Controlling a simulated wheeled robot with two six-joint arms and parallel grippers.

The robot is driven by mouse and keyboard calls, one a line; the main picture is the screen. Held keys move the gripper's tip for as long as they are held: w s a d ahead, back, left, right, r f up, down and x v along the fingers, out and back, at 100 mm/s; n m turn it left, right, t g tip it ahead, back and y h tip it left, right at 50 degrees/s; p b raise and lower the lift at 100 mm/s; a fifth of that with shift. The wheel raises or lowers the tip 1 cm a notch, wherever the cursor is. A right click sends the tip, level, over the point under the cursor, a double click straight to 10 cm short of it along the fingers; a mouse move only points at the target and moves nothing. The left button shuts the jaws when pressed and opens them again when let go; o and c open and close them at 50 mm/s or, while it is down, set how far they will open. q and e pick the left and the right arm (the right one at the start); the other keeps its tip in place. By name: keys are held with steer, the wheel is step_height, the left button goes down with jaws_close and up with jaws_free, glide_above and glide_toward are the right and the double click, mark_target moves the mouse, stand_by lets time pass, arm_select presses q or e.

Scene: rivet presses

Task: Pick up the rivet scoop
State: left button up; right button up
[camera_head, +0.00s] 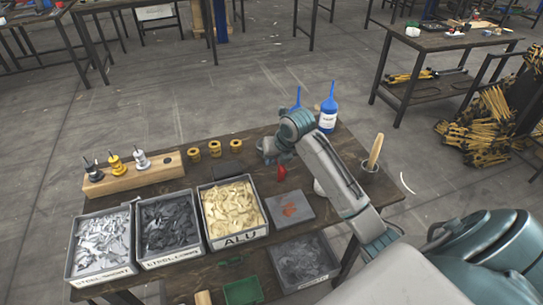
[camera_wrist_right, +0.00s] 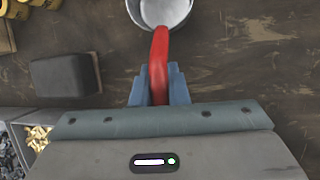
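The rivet scoop has a red handle (camera_wrist_right: 159,62) and a round metal cup (camera_wrist_right: 165,10), cut off by the top edge of the right wrist view. My right gripper (camera_wrist_right: 159,88) has its blue fingers on both sides of the handle, close against it with no clear gap. The red handle also shows in the head view (camera_head: 281,173), low over the workbench (camera_head: 190,200). My right arm covers part of that area there, and whether the scoop is off the bench is unclear. My left gripper is not in view.
Three parts bins, one with yellowish pieces (camera_head: 232,208), stand at the bench's front left. A wooden block (camera_head: 135,176) holds small tools. A blue-capped bottle (camera_head: 328,110) and a pot with a wooden handle (camera_head: 375,152) stand to the right. A dark block (camera_wrist_right: 66,75) lies left of the scoop.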

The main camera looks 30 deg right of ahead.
jaws_close()
